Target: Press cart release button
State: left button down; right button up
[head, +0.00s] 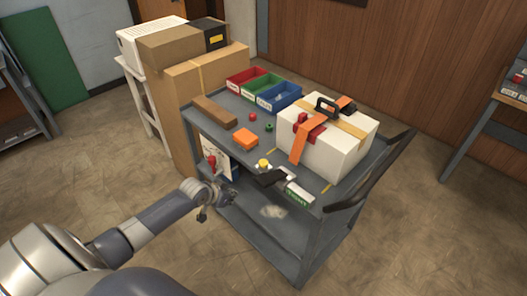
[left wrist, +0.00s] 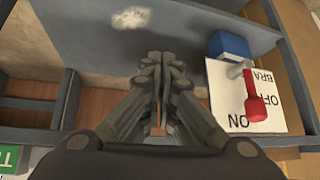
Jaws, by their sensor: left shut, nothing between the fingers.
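The grey cart (head: 300,222) stands in the middle of the head view. A yellow button-like knob (head: 263,163) sits on its near top edge. My left gripper (head: 232,199) is at the near side, below the top edge and apart from the knob. In the left wrist view the gripper (left wrist: 161,62) has its fingers together with nothing between them. Beside it is a white brake panel (left wrist: 217,85) with ON and OFF lettering and a red-handled lever (left wrist: 263,108). The lever shows in the head view too (head: 211,162). My right gripper is not in view.
A black part (head: 270,178) and a green-and-white label (head: 298,193) are on the near edge. A strapped white box (head: 335,150), coloured bins (head: 262,88) and an orange block (head: 245,138) load the top. Cardboard boxes (head: 180,105) stand behind left. Floor is clear in front.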

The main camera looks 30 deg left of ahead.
pick_arm(q)
jog(key=w+d+r+m+h+p, duration=0.1)
jog(key=w+d+r, duration=0.1)
jog(key=r, duration=1)
jog(key=w+d+r+m+t+h+p, duration=0.1)
jog(key=w+d+r, duration=0.1)
jog(key=r, duration=1)
jog(key=shift+d+r+m+p, duration=0.3)
jog(key=shift+d, duration=0.4)
jog(key=shift+w, duration=0.1)
jog(key=p, duration=0.2)
send_over(263, 166)
notch_tip(263, 166, down, 7)
notch_tip(263, 166, down, 3)
jog(key=shift+w+d, duration=0.1)
jog(key=shift+f, duration=0.6)
jog(key=shift+f, duration=0.1)
